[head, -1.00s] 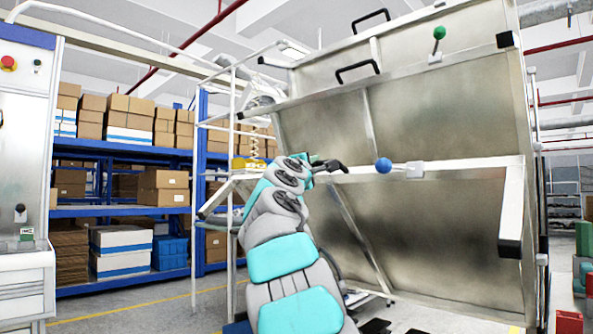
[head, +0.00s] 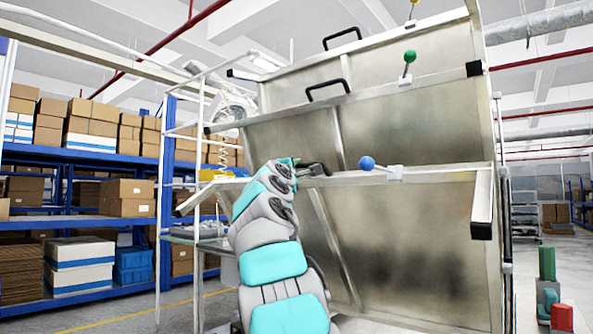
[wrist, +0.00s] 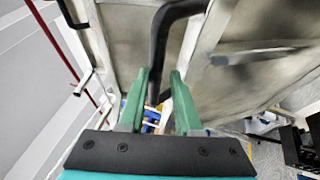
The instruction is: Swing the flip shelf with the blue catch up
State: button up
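The flip shelf (head: 400,215) with the blue catch (head: 367,163) is a large grey metal panel in a white frame, tilted, on the rack in the head view. The blue catch is a round knob on its crossbar. Its black handle (head: 322,167) is left of the knob, partly hidden by my gripper (head: 305,169). In the wrist view my gripper (wrist: 160,85) has its green fingers apart. The black handle (wrist: 160,40) runs down between them, with a gap beside the right finger. My gripper looks open around the handle; contact is hard to judge.
Another tilted panel (head: 400,125) with a green knob (head: 409,56) and a black handle (head: 328,88) is above. Blue shelving (head: 110,155) with boxes stands at left. Green and red blocks (head: 546,264) are at lower right. Floor shows at lower left.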

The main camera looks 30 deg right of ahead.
jog(key=b+v, duration=0.3)
jog(key=v, duration=0.4)
jog(key=shift+s+a, duration=0.25)
jog(key=shift+a, duration=0.05)
jog(key=shift+f, duration=0.15)
dwell(0.9)
